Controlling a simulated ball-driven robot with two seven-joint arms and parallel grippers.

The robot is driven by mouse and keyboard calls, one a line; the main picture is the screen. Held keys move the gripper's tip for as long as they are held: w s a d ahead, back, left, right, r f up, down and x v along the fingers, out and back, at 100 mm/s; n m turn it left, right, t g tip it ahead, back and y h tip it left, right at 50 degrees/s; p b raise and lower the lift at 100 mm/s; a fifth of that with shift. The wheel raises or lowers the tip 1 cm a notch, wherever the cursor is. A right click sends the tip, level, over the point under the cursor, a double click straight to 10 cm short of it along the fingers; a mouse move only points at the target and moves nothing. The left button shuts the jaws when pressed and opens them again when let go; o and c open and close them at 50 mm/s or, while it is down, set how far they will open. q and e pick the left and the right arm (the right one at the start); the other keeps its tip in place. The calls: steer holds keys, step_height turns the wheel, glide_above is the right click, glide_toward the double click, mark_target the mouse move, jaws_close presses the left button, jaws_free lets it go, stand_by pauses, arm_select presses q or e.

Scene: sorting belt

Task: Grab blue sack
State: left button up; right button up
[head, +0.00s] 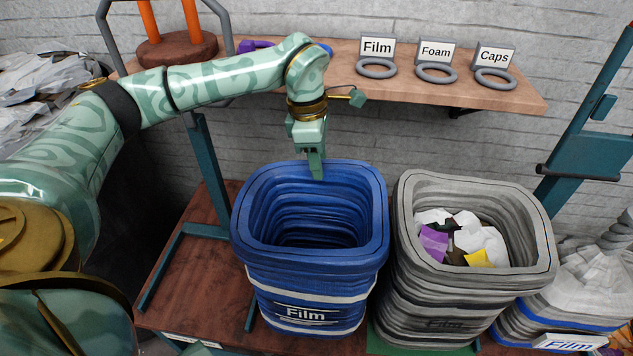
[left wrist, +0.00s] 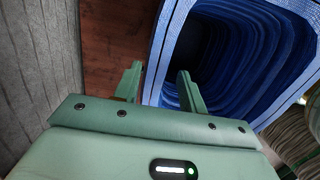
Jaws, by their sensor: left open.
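The blue sack (head: 308,285), marked "Film", stands upright and open at the middle of the head view and looks empty inside. It also shows in the left wrist view (left wrist: 235,60). My left gripper (head: 316,172) points down at the sack's back rim, open and empty. In the left wrist view, the rim runs between the two fingertips (left wrist: 157,76), one finger over the outside and one over the inside. I cannot tell whether either finger touches the sack. My right gripper is not in view.
A grey sack (head: 540,240) holding mixed scraps stands close on the right. Behind is a wooden shelf (head: 520,98) with rings labelled Film, Foam and Caps. A teal frame (head: 207,165) stands left of the blue sack.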

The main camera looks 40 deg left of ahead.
arm_select(q)
steer(key=f, duration=0.1)
steer(key=f+b, duration=0.1)
steer(key=f, duration=0.1)
steer(key=d+f+b, duration=0.1)
steer(key=f, duration=0.1)
steer(key=shift+w, duration=0.1)
steer(key=shift+r, duration=0.3)
steer(key=shift+c, duration=0.5)
jaws_close()
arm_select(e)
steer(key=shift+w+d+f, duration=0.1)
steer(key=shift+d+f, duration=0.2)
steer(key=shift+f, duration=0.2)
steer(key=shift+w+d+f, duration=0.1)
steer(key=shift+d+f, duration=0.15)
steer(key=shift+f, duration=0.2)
